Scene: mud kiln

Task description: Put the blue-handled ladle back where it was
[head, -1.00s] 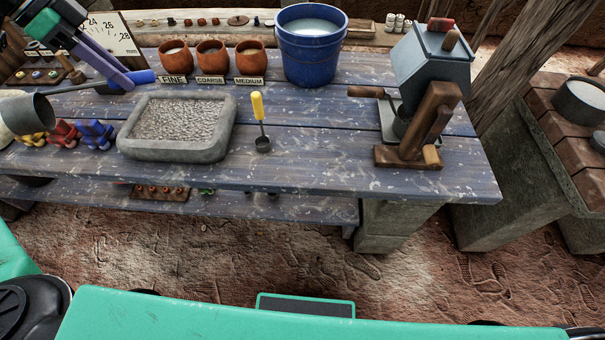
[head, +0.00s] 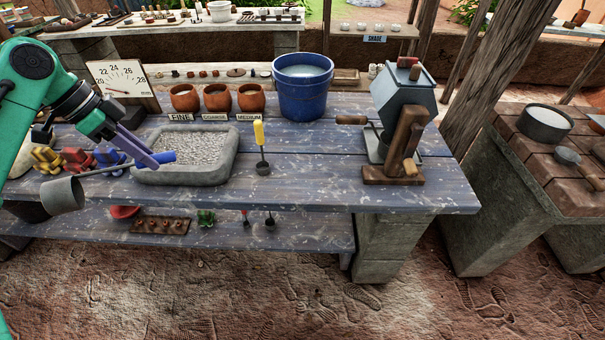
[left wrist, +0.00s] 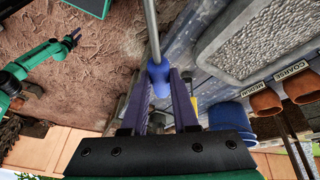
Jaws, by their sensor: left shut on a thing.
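The blue-handled ladle has a blue grip (head: 166,157), a thin grey shaft and a grey metal cup (head: 63,195). My left gripper (head: 150,158) is shut on the blue grip, which also shows between the fingers in the left wrist view (left wrist: 159,74). The ladle is held roughly level, its grip in front of the stone tray's left part and its cup to the left, by the bench's front edge. In the left wrist view, my right gripper (left wrist: 74,36) shows small at the upper left; its jaws are too small to read.
The stone tray of gravel (head: 222,172), a yellow-handled scoop (head: 259,145), three clay pots (head: 217,98), a blue bucket (head: 303,92) and a grinder (head: 400,115) stand on the bench. Coloured knobbed pieces (head: 78,160) lie behind the ladle. A lower shelf (head: 310,232) holds small items.

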